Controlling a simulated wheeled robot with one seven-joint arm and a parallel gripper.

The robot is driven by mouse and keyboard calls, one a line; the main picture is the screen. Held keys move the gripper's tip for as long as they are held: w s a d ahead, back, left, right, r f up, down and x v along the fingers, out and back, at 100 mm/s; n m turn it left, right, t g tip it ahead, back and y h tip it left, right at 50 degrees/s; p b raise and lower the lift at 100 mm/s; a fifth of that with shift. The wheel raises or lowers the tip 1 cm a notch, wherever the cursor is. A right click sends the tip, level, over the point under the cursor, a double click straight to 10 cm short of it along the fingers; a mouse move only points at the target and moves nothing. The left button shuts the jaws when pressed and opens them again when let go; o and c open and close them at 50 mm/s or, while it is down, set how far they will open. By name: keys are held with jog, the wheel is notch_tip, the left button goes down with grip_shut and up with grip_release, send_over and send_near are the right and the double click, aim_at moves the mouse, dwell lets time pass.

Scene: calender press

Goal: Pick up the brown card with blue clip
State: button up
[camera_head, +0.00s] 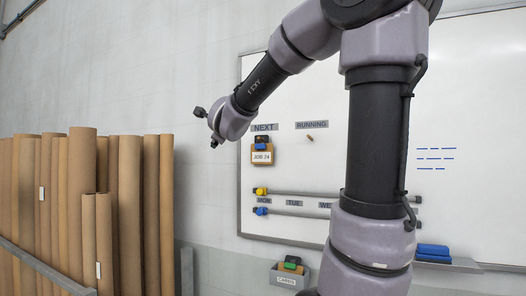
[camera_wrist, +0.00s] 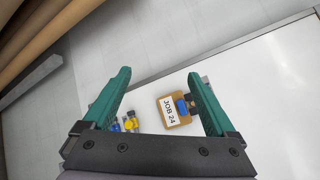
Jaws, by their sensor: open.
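The brown card (camera_head: 262,158) with a white "JOB 24" label and a blue clip (camera_head: 260,146) hangs on the whiteboard under the "NEXT" sign in the head view. A dark piece sits above its clip. My gripper (camera_wrist: 160,75) is open and empty, with teal fingers spread. Contact between the finger and the card cannot be told.
The whiteboard (camera_head: 460,100) has two rails with yellow (camera_head: 261,191) and blue (camera_head: 261,211) pieces below the card. A "CARDS" bin (camera_head: 285,280) holds a green-clipped card. Tall brown rolls (camera_head: 128,215) stand at left behind a grey rail. Bare wall lies between.

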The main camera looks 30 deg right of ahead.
jog(key=w+d+m+g+h, duration=0.1)
jog(key=w+d+m+h, duration=0.4)
jog(key=m, duration=0.5)
jog(key=m+g+h, duration=0.5)
jog(key=m+h, duration=0.1)
jog(key=m, duration=0.4)
send_near(259, 146)
jog(key=x, duration=0.8)
jog(key=shift+w+d, duration=0.1)
jog(key=shift+d, duration=0.25)
jog(key=c, duration=1.4)
